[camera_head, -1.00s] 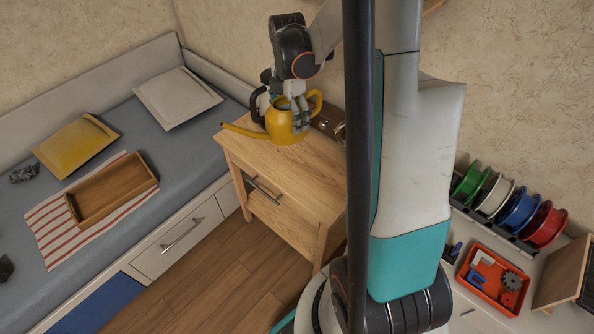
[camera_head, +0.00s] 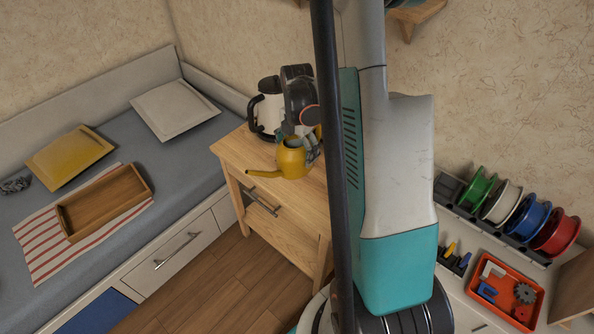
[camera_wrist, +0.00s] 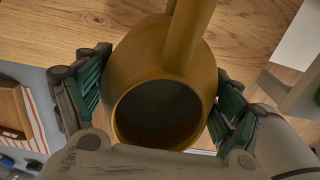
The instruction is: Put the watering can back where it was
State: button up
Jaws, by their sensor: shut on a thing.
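The yellow watering can (camera_head: 292,160) is in my gripper (camera_head: 307,148), over the front part of the wooden nightstand (camera_head: 240,150). Its spout points left in the head view. In the wrist view my gripper (camera_wrist: 158,105) has its green-padded fingers on both sides of the can (camera_wrist: 118,68), and its open mouth faces the camera. The wood top shows beyond it. I cannot tell whether the can's base touches the nightstand or is just above it.
A white kettle with a black handle (camera_head: 268,112) stands at the nightstand's back left, close to my gripper. A bed with a wooden tray (camera_head: 60,216) is at the left. Colored spools (camera_head: 527,218) and an orange bin (camera_head: 478,297) are at the right.

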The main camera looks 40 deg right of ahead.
aim_at(297, 138)
jog(key=shift+f+b, duration=1.1)
jog(key=shift+f, duration=2.5)
jog(key=shift+f, duration=0.2)
jog(key=o, duration=1.6)
jog(key=shift+o, duration=0.2)
notch_tip(297, 138, up, 12)
jog(key=p, duration=0.4)
jog(key=shift+r, duration=0.2)
jog(key=shift+a, duration=0.1)
